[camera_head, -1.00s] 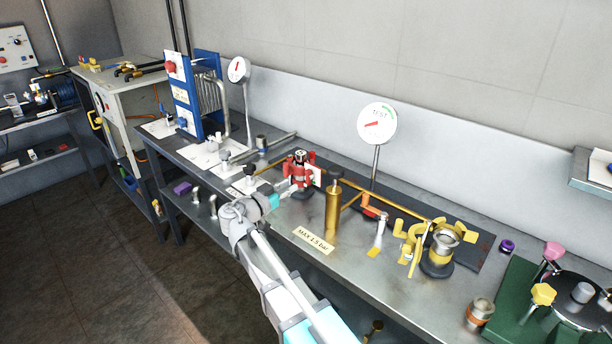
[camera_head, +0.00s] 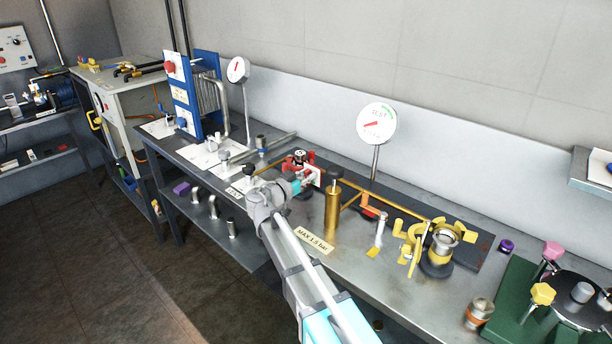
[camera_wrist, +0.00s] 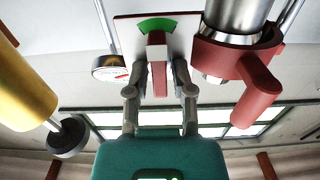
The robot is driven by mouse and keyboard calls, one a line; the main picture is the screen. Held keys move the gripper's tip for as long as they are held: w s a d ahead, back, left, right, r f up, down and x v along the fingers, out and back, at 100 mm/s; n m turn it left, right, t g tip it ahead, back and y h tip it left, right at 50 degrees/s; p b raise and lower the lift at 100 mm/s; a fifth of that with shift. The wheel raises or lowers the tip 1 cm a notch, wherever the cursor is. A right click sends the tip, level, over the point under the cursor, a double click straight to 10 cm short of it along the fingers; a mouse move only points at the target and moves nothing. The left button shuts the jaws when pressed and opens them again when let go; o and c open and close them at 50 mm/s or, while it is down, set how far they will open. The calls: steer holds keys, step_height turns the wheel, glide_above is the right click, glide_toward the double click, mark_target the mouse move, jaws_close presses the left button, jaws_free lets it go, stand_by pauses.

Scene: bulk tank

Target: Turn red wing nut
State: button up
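A red upright bar (camera_wrist: 158,62), which looks like the red wing nut, stands in front of a white plate with a green arc (camera_wrist: 172,24) in the wrist view. The fingers of my gripper (camera_wrist: 158,78) are on either side of it, with a visible gap on each side. My gripper is open around the bar. In the head view my gripper (camera_head: 302,184) is at the white plate (camera_head: 314,175), beside a red clamp (camera_head: 291,163). The red clamp also shows in the wrist view (camera_wrist: 228,62), around a steel cylinder. The wing nut is mostly hidden in the head view.
A brass cylinder (camera_head: 333,212) with a dark knob stands close to the right of my gripper. A round TEST gauge (camera_head: 377,122) on a post stands behind. Yellow fittings (camera_head: 408,236) sit further right. The bench front near the pressure label (camera_head: 314,240) is clear.

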steer(key=shift+c, duration=0.2)
jaws_close()
